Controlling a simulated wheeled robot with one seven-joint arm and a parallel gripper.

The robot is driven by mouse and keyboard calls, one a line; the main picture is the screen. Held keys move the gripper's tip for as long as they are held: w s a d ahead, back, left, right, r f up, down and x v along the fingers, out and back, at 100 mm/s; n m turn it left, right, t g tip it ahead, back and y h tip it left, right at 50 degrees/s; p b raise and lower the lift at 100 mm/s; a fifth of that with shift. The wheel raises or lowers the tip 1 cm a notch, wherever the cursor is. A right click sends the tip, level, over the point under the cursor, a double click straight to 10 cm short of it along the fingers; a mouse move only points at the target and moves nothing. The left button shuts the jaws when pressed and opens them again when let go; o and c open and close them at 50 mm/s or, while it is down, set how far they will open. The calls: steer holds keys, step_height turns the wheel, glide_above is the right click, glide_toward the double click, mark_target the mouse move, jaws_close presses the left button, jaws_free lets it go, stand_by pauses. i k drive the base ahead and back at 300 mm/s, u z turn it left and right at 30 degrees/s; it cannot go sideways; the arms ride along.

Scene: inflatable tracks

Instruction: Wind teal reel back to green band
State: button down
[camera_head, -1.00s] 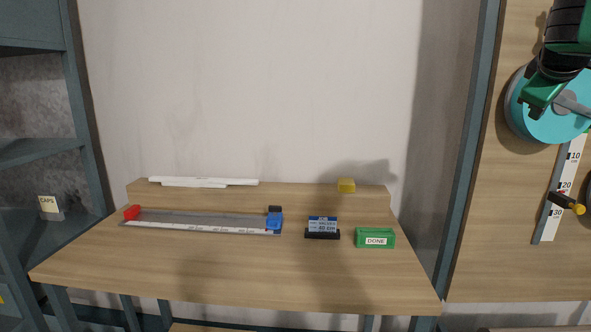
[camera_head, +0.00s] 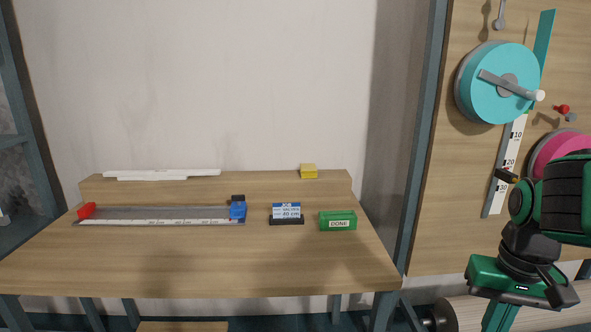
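The teal reel (camera_head: 497,88) is mounted on the wooden panel at the upper right. Its grey crank (camera_head: 505,84) points right and slightly down, ending in a pale knob (camera_head: 538,96). A teal strip (camera_head: 544,42) rises behind the reel's right side. Below the reel hangs a white scale (camera_head: 497,190) marked 10 and 20, with a black yellow-tipped piece (camera_head: 506,175) across it. A tiny green patch shows at the scale's top, but I cannot tell whether it is the green band. My green and black arm fills the lower right, away from the crank; I cannot make out my gripper's fingers.
A magenta reel (camera_head: 562,150) sits lower right, partly behind my arm. A red knob (camera_head: 562,108) is above it. The bench holds a ruler track (camera_head: 160,215), a blue-and-white display (camera_head: 286,212), a green DONE block (camera_head: 338,221) and a yellow block (camera_head: 308,171). The bench front is clear.

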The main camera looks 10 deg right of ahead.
mark_target(497, 82)
steer(key=z, duration=1.1)
steer(key=k, duration=0.45)
steer(key=z, duration=0.25)
steer(key=i, duration=0.5)
steer(key=u, duration=0.05)
